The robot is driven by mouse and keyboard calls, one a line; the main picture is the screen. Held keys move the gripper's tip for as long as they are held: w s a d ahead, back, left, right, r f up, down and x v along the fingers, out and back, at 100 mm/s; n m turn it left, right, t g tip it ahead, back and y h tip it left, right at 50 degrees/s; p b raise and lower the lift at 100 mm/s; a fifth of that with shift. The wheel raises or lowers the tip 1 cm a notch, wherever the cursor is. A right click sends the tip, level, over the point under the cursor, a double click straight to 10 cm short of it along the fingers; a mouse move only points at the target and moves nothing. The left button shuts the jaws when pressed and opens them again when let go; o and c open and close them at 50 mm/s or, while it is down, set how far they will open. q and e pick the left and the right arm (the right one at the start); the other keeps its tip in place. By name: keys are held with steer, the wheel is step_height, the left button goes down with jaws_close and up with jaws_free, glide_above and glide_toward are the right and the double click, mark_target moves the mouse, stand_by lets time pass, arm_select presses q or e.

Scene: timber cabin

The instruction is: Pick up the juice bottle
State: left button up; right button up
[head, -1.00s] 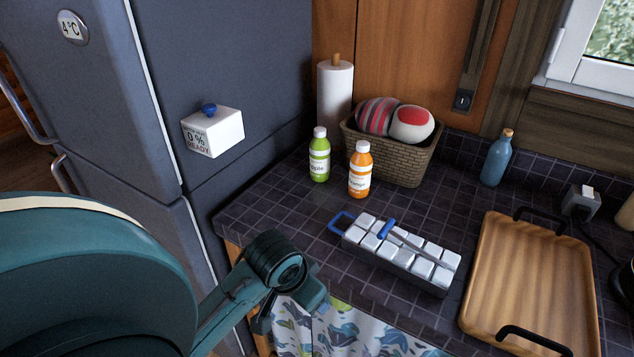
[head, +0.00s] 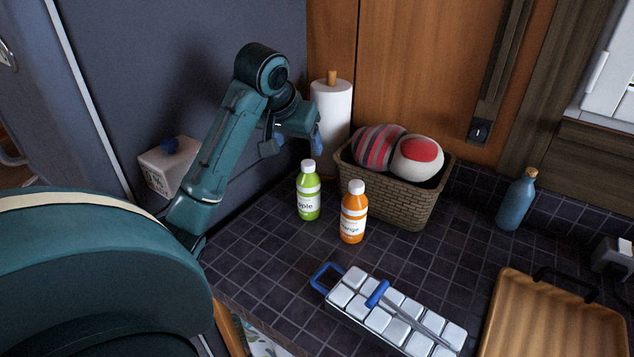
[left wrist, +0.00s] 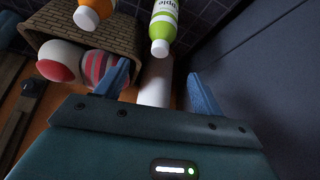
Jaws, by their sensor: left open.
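A green juice bottle (head: 308,192) with a white cap and an apple label stands upright on the dark tiled counter. An orange juice bottle (head: 353,212) stands upright to its right and a little nearer. My left gripper (head: 293,146) is open and empty, above and behind the green bottle in the head view. In the left wrist view the green bottle (left wrist: 164,28) shows upside down beyond the two blue fingers, with the orange bottle (left wrist: 92,13) to its left, partly cut off. The right gripper is not in view.
A paper towel roll (head: 332,112) and a wicker basket (head: 400,200) with two round cushions stand behind the bottles. In front lie an ice-cube tray (head: 338,312) and a wooden tray (head: 552,318). A blue bottle (head: 516,200) stands right. The fridge (head: 190,60) bounds the left.

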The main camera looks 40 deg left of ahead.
mark_target(307, 163)
arm_select(q)
steer(key=x, duration=0.7)
steer(key=shift+b, duration=0.4)
steer(key=shift+p+x, duration=0.45)
steer(key=shift+x, duration=2.5)
steer(key=shift+a, duration=0.1)
steer(key=shift+c, duration=0.5)
steer(key=shift+r, duration=0.1)
jaws_close()
